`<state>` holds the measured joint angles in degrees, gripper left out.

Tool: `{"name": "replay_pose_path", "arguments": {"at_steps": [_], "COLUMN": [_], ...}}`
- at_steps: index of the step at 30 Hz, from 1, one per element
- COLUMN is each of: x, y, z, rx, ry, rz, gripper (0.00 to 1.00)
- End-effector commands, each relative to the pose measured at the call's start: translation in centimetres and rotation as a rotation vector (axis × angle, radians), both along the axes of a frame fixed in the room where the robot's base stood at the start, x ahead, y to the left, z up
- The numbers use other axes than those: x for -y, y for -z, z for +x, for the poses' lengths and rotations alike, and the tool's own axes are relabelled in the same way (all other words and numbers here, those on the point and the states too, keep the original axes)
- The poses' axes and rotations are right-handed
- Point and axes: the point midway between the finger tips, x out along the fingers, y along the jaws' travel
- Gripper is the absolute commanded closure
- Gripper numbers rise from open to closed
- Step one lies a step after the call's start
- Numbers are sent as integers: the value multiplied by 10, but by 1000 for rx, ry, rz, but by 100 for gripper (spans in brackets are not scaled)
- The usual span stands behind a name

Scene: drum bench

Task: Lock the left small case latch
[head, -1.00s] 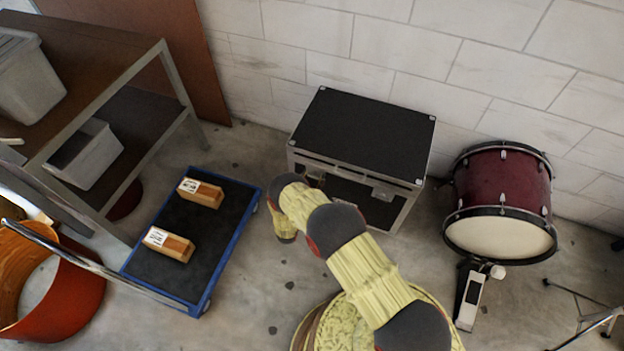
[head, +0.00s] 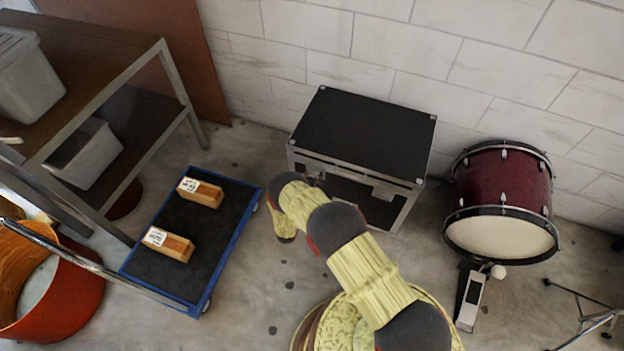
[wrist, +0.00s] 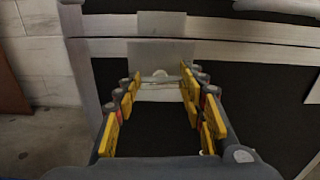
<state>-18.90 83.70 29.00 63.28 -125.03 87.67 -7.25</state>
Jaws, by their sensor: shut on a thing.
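The black case (head: 362,128) with metal edges stands against the wall. In the wrist view, the left small latch (wrist: 166,54) is a pale metal plate on the case's front, with a lower part between my fingers. My gripper (wrist: 161,84) reaches the case front, with its yellow-padded fingers closed on the lower part of the left latch. In the head view my arm covers most of the left latch and gripper. The right latch (head: 383,191) hangs on the front edge at right. I cannot tell whether the left latch is locked.
A red drum (head: 502,185) with a pedal (head: 471,298) stands right of the case. A blue-edged trolley (head: 206,250) carrying two wooden blocks is at left, beside a shelf (head: 110,60) with grey bins. Bare floor lies between trolley and case.

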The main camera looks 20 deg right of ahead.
Motion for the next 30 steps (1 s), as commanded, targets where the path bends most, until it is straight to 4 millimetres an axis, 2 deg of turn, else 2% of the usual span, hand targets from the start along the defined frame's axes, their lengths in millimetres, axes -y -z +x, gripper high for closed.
{"name": "replay_pose_path", "arguments": {"at_steps": [30], "x": [-3], "y": [2], "z": [3], "rx": [-530], "ry": [-1], "rz": [-731], "gripper": [85]}}
